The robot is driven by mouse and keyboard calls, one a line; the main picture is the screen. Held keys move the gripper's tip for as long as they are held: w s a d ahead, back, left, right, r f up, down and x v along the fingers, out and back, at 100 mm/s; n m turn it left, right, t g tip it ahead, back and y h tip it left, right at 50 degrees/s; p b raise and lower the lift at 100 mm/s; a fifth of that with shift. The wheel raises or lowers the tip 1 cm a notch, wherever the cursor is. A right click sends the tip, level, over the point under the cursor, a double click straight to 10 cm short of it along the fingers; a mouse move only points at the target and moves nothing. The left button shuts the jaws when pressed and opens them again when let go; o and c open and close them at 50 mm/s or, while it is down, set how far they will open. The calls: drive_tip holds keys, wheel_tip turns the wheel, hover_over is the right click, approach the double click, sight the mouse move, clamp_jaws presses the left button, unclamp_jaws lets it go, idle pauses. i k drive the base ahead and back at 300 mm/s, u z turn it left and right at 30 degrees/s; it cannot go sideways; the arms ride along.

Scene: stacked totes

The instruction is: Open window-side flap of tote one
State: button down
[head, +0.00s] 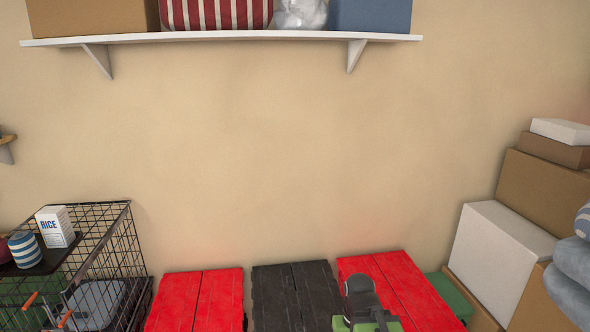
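Three closed totes with two-flap lids stand in a row along the bottom edge, against the wall. The left tote (180,300) is red, the middle tote (273,300) is black and the right tote (412,290) is red. Each lid shows a seam between two flaps lying flat. No window and no tote numbers show, so I cannot tell which is tote one. A dark grey and green piece, apparently part of my arm, covers some of the right red lid's front left. I make out no gripper fingers.
A black wire cage (120,240) stands at the left with a rice box (55,226) and a striped cup (25,250) on top. Stacked boxes (497,250) and folded grey cloth (572,270) crowd the right. A loaded shelf (225,37) hangs above. The wall between is bare.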

sight(427, 310)
drive_tip(key=u, duration=1.1)
drive_tip(key=k, duration=0.9)
drive_tip(key=z, duration=0.7)
drive_tip(key=i, duration=1)
